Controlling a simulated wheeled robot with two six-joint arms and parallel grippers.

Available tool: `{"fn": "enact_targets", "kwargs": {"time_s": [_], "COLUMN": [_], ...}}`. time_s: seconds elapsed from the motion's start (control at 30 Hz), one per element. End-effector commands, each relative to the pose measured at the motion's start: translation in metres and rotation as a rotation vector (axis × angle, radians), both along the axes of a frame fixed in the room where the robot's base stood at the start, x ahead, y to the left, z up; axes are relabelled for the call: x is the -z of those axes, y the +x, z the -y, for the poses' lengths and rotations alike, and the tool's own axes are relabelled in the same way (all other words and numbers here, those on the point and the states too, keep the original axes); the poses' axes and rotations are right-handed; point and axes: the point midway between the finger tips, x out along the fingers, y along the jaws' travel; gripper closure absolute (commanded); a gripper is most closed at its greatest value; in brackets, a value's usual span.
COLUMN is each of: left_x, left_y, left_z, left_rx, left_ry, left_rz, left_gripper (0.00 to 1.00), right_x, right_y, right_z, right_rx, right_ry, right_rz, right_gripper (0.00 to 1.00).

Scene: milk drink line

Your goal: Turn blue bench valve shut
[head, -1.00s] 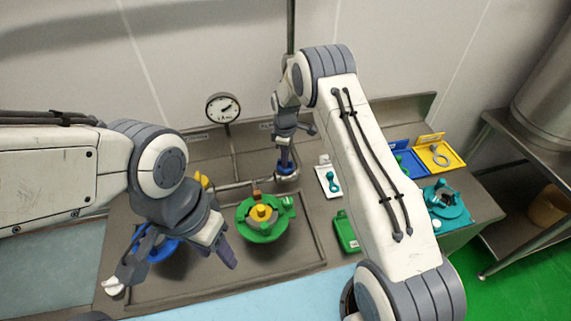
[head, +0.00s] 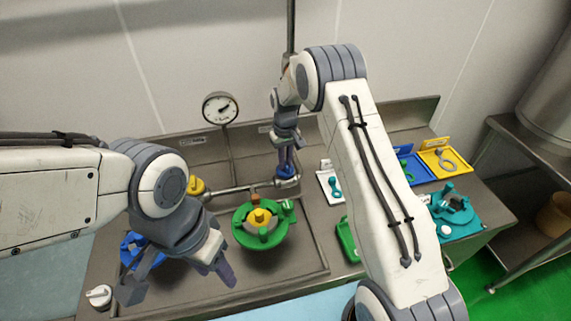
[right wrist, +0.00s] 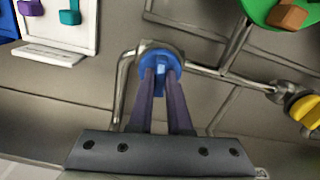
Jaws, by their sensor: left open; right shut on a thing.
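The blue bench valve (head: 287,171) is a small round blue handle on the pipe at the back of the bench. It also shows in the right wrist view, where the blue handle (right wrist: 172,58) has a raised bar across its middle. My right gripper (head: 285,165) points down onto it, and its two fingers are closed on the bar. The fingers partly hide the handle in the head view. My left gripper (head: 180,284) is open and empty above the front left of the bench, in front of a blue part.
A yellow valve (head: 196,186) sits on the same pipe to the left, below a round gauge (head: 220,108). A green ring fixture (head: 240,232) with a yellow centre stands in the sunken bench. Blue and yellow trays (head: 456,167) and a teal fixture (head: 452,207) lie right.

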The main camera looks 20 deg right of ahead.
Motion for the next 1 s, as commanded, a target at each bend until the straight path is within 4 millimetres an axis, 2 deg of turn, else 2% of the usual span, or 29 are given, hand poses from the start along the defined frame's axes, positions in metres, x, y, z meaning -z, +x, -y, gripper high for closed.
{"fn": "enact_targets", "kwargs": {"time_s": [0.4,0.9,0.93,1.0], "left_x": [0.0068,0.0071,0.0071,0.0071], "left_y": [0.0,0.0,0.0,0.0], "left_z": [0.0,0.0,0.0,0.0], "left_rx": [0.001,0.001,0.001,0.001], "left_ry": [0.0,0.0,0.0,0.0], "left_rz": [0.0,0.0,0.0,0.0], "left_gripper": [0.5,0.5,0.5,0.5], "right_x": [-0.0006,-0.0011,-0.0011,-0.001], "right_y": [0.001,0.0011,0.0011,0.001], "right_z": [-0.0002,0.0,0.0,0.0], "right_rx": [0.168,0.187,0.187,0.186], "right_ry": [0.0,0.001,0.002,0.001], "right_rz": [0.003,0.004,0.004,0.004], "right_gripper": [1.0,1.0,0.8,0.54]}}
